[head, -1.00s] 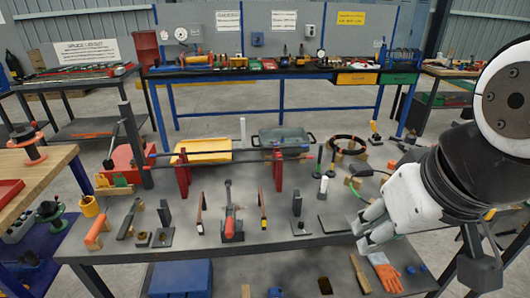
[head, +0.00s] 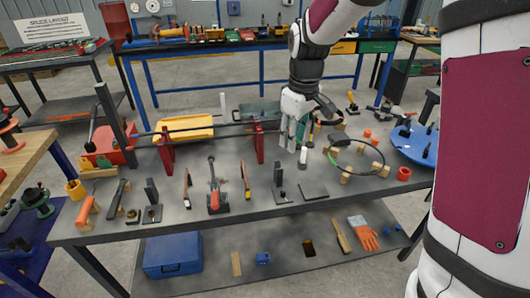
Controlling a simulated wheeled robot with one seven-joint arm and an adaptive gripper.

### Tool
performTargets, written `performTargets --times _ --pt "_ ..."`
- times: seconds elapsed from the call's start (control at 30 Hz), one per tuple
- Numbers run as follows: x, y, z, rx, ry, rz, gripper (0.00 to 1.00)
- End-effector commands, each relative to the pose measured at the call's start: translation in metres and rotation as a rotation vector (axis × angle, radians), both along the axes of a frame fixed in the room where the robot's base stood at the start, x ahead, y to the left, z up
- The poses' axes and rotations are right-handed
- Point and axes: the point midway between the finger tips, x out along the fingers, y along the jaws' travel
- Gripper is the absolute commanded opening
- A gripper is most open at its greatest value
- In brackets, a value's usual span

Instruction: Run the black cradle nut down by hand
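The two red stands (head: 166,150) and (head: 259,143) stand on the grey table and carry dark horizontal bars (head: 210,136). I cannot pick out the black cradle nut for certain at this size. My gripper (head: 291,146) points down over the back right of the table, right of the right red stand. A white upright cylinder (head: 303,157) stands just beside and in front of its fingertips. Dark upright rods (head: 311,132) are partly hidden behind my gripper. Whether the fingers are apart or closed, or hold anything, is too small to tell.
Black upright pieces (head: 151,192) and (head: 277,176), a red-and-grey tool (head: 214,197) and a flat dark plate (head: 313,191) lie along the front. A cable loop (head: 380,148) on wooden blocks and a blue disc (head: 415,147) fill the right side. My arm covers the far right.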

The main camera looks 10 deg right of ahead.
Motion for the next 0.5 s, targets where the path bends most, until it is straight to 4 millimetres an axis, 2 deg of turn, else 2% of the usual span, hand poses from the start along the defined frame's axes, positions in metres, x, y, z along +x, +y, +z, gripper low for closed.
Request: performTargets --times 0.1,0.3,0.4,0.5 --pt "0.025 0.001 -0.039 -0.010 0.044 0.075 0.35" --pt "0.053 0.001 -0.097 -0.023 0.093 0.186 0.35" --pt "0.060 0.001 -0.116 -0.026 0.107 0.221 0.35" --pt "0.063 0.001 -0.126 -0.027 0.114 0.239 0.35"
